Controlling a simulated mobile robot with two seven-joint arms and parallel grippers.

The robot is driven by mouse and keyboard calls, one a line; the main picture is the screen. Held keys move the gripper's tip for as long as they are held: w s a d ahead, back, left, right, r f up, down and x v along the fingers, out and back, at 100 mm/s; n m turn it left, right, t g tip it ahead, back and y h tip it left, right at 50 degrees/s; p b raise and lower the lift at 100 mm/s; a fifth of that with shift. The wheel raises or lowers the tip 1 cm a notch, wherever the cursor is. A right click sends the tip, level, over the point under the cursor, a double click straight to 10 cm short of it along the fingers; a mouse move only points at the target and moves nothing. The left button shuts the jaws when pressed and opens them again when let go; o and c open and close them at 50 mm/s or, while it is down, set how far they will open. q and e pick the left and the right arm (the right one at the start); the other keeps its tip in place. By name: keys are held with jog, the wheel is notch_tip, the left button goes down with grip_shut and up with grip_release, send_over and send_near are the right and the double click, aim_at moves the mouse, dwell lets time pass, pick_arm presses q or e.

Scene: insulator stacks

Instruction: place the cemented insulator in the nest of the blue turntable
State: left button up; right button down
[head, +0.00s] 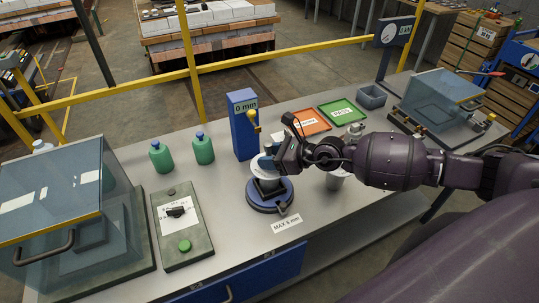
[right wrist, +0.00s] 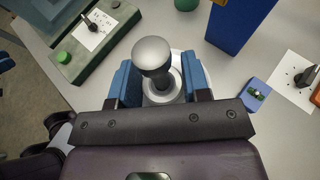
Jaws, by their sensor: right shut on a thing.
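The cemented insulator shows in the head view as a white disc (head: 262,170) and in the right wrist view as a rounded grey metal cap (right wrist: 151,56). My right gripper (head: 275,155) is shut on it, with blue fingers on both sides of the cap in the right wrist view (right wrist: 160,84). The insulator is over the middle of the blue turntable (head: 270,204), with a grey part below the disc. The disc and gripper hide the nest, so I cannot tell whether the insulator is seated. My left gripper is not in view.
A blue post gauge reading 0 mm (head: 244,130) stands close behind the turntable. A control box with a green button (head: 183,230) is at left, beside a clear-covered station (head: 75,220). Green bottles (head: 203,150), an orange tray (head: 309,122) and a green tray (head: 343,113) stand further back.

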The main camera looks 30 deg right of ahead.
jog(key=c, duration=0.7)
grip_release()
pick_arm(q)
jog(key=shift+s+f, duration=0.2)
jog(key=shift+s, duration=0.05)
pick_arm(e)
jog(key=shift+o, duration=0.6)
jog(key=shift+s+r, duration=0.1)
jog(key=shift+r, duration=0.05)
jog(key=shift+s+d, duration=0.25)
jog(key=shift+d, duration=0.05)
pick_arm(q)
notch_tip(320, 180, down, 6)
jog(key=b, duration=0.5)
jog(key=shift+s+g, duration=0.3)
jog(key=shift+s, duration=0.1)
pick_arm(e)
jog(key=v, duration=1.1)
jog(key=shift+r, duration=0.2)
